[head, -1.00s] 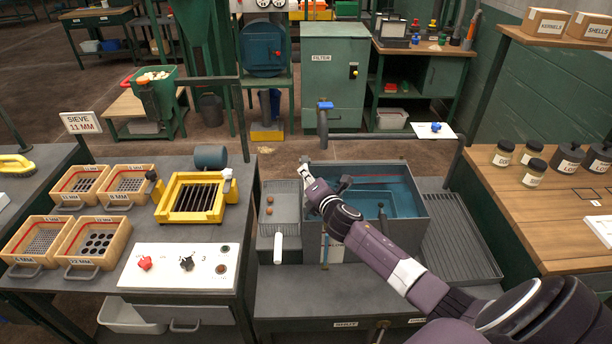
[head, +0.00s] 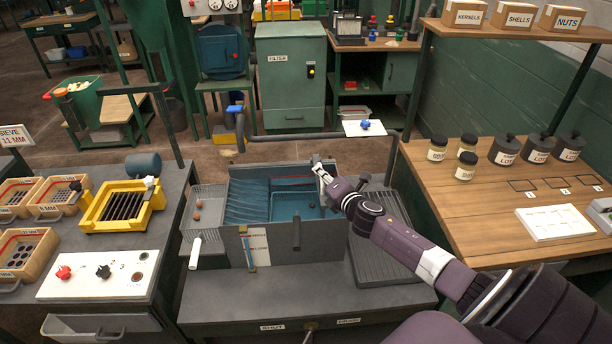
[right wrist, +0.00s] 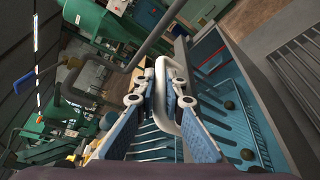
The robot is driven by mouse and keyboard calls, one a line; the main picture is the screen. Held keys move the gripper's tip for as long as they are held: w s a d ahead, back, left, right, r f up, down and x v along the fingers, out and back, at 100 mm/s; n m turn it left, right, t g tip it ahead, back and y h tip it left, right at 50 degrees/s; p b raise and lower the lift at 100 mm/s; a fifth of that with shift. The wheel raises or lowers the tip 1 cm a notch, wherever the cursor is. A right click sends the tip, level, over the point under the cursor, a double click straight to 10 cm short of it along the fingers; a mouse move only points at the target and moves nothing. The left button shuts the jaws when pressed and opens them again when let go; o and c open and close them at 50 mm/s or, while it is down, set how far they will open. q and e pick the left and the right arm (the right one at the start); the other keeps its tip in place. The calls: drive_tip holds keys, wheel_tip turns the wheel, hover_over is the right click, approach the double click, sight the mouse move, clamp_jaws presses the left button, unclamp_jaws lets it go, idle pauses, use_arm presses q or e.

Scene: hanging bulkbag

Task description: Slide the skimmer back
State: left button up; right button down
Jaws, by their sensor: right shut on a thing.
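My right gripper (head: 319,168) is at the back right of the water tank (head: 280,250). In the right wrist view, its fingers (right wrist: 160,98) are shut on a pale grey loop handle (right wrist: 187,122), which I take to be the skimmer's. The skimmer's body is hard to tell apart from the blue slotted surfaces around it, and my gripper hides part of it. A blue ribbed slope (head: 247,203) fills the left part of the tank. A few dark round pieces (right wrist: 228,105) lie in the blue tank in the right wrist view. My left gripper is out of view.
A wire tray (head: 207,197) with brown pieces adjoins the tank's left side. A ribbed drainboard (head: 385,255) lies to its right. A pipe (head: 300,135) runs behind the tank. The sieve bench (head: 172,190) stands left, the wooden table (head: 450,215) right.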

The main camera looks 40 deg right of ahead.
drive_tip(key=s+d, duration=0.2)
drive_tip(key=d, duration=0.3)
drive_tip(key=shift+s, duration=0.4)
drive_tip(key=c, duration=2)
unclamp_jaws()
drive_tip(key=shift+s+d, duration=0.1)
drive_tip(key=shift+d, duration=0.05)
drive_tip(key=shift+c, duration=0.2)
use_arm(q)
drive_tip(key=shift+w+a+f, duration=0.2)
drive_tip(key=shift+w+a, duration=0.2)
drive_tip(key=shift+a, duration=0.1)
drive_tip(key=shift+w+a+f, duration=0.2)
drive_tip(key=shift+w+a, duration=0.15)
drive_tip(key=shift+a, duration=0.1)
use_arm(e)
drive_tip(key=v, duration=1.2)
drive_tip(key=shift+f, duration=0.1)
